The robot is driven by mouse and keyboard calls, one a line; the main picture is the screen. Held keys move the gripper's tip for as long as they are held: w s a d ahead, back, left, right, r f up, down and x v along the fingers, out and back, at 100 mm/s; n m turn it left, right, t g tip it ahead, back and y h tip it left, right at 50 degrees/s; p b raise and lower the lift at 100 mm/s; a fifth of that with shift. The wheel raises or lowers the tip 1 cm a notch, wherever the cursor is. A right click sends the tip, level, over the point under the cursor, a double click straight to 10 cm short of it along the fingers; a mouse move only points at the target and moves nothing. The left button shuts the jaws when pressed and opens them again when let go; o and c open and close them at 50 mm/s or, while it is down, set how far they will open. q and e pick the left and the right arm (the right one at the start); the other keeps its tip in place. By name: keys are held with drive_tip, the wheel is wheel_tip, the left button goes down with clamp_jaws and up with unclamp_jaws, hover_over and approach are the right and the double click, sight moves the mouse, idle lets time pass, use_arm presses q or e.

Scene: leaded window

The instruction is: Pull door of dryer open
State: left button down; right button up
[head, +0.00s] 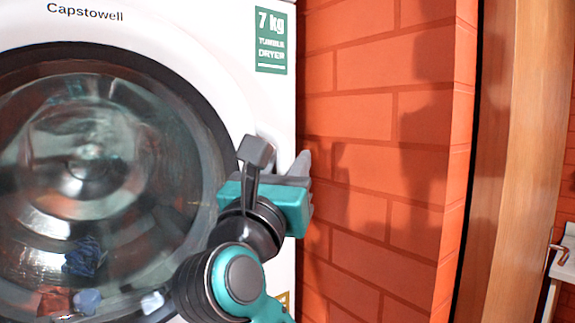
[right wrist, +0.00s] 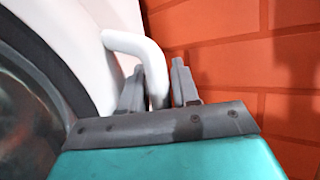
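The white tumble dryer (head: 185,25) fills the left of the head view. Its round door (head: 90,165) has a dark ring and clear glass and looks shut. A white curved door handle (right wrist: 135,45) shows in the right wrist view. My right gripper (head: 280,162) is at the door's right edge, its grey fingers apart. In the right wrist view, my right gripper (right wrist: 158,88) has one finger on each side of the handle's lower part, with a slim gap by the right finger. In the head view the gripper mostly hides the handle. My left gripper is out of view.
An orange brick wall (head: 365,110) stands close to the right of the dryer. Beyond it are a wooden door frame (head: 520,150) and a metal lever (head: 558,248) at the far right. Some dark blue cloth (head: 85,255) shows through the dryer glass.

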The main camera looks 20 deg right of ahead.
clamp_jaws()
drive_tip(key=shift+s, duration=0.15)
